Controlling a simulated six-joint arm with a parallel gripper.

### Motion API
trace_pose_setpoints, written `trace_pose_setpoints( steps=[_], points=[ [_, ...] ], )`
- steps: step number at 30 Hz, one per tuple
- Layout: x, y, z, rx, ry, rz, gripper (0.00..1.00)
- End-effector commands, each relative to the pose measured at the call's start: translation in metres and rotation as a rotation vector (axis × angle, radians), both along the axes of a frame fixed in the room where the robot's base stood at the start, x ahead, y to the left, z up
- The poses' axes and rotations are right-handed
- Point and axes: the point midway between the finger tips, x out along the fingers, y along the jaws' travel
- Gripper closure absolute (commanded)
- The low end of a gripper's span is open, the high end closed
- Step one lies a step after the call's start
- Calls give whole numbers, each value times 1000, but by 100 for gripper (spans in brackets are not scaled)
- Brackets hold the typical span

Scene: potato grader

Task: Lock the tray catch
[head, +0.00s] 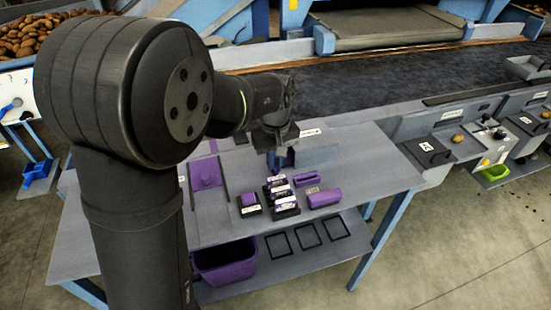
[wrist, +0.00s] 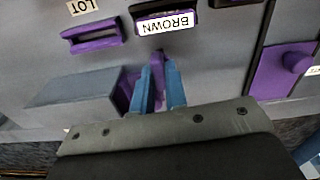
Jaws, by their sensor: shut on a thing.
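My gripper (wrist: 160,70) points down over the workbench, with its two blue fingers close together. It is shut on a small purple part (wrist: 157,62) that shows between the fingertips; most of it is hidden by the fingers. It may be the tray catch, but I cannot tell for certain. In the head view my gripper (head: 281,160) is behind the labelled blocks, low over the bench. A purple plate with a round knob (head: 205,175) lies to its left; it also shows at the right of the wrist view (wrist: 290,65). I cannot tell whether the catch is locked.
A block labelled BROWN (wrist: 165,22) is just beyond the fingertips. A purple slotted holder (wrist: 92,38) and a grey box (wrist: 75,90) are on their left. A purple bin (head: 225,262) stands on the lower shelf. The bench's right part (head: 370,165) is clear.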

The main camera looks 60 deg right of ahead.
Motion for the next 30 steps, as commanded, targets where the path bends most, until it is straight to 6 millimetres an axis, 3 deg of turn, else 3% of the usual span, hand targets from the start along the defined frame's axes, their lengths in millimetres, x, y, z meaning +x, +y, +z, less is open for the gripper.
trace_pose_setpoints(
  steps=[14,15,18,30],
  points=[
    [0,0,0,-1,-1,-102,100],
    [0,0,0,-1,-1,-102,83],
    [0,0,0,-1,-1,-101,65],
    [0,-1,9,-3,-2,-100,65]
  ],
)
